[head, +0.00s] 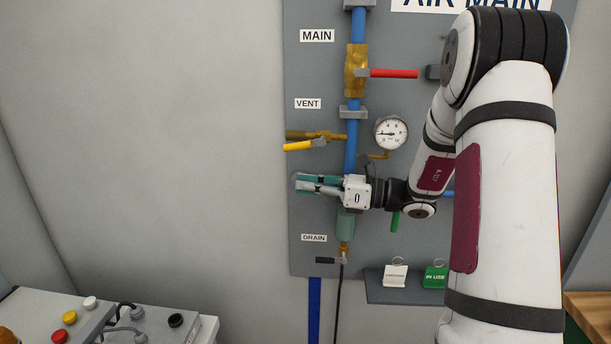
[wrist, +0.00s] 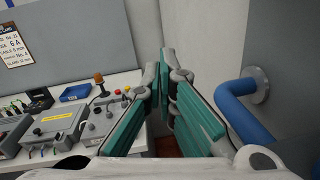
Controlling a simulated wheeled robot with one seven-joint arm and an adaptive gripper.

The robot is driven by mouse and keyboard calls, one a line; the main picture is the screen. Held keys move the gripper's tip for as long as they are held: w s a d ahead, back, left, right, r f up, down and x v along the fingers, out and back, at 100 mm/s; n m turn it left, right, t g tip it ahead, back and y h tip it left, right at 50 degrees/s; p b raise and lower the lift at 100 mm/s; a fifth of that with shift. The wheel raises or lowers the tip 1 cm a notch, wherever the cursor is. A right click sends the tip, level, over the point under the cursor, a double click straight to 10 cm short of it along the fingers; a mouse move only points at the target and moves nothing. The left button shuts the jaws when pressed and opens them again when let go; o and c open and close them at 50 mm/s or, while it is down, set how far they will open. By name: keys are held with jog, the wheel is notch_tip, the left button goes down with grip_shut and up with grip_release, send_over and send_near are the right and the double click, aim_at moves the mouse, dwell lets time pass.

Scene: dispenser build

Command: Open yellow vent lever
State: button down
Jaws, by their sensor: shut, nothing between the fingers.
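The yellow vent lever (head: 299,146) sticks out to the left from the brass vent valve (head: 318,135), below the VENT label, and tilts slightly down at its left end. My gripper (head: 298,182) is a short way below the lever in the head view, pointing left, apart from it in the picture. Its teal-padded fingers are shut with nothing held. In the wrist view my gripper (wrist: 165,75) points away from the camera, and the yellow lever does not show there.
A red main lever (head: 393,73) is above, and a pressure gauge (head: 391,132) is right of the vent. A black drain lever (head: 328,260) is below my gripper. A blue pipe (head: 350,155) runs down the grey panel (head: 305,215). A control box (head: 50,310) stands lower left; the wall between is bare.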

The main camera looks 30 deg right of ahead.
jog(key=s+d+f, duration=0.2)
jog(key=s+d+f+b, duration=0.1)
jog(key=s+d+f, duration=0.1)
jog(key=d, duration=0.1)
jog(key=shift+s+d+f+b, duration=0.25)
jog(key=shift+s+f+b, duration=0.05)
jog(key=shift+s+f, duration=0.1)
jog(key=shift+r, duration=0.1)
